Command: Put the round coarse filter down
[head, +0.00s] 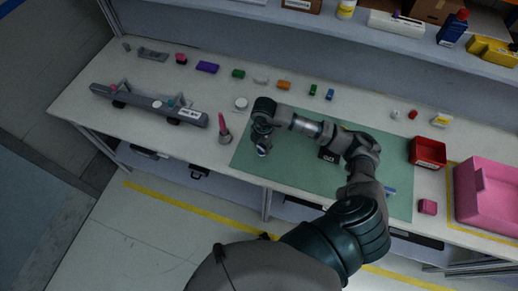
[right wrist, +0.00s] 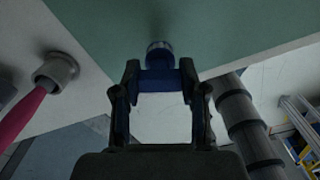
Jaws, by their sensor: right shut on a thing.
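My right gripper (head: 262,143) is shut on a small round piece with a silver rim and blue body, which I take to be the round coarse filter (head: 262,151). It is over the left part of the green mat (head: 300,180). In the right wrist view the gripper (right wrist: 160,78) has a finger on each side of the filter's blue part, and the round silver end (right wrist: 160,47) points away towards the mat (right wrist: 225,25). I cannot tell whether the filter touches the mat. My left gripper is not in view.
A grey cup with a pink-handled tool (head: 224,137) stands just left of the mat. A dark box (head: 328,154) is on the mat by my forearm. A red bin (head: 427,152) and a pink bin (head: 486,195) are right. Small coloured parts line the back.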

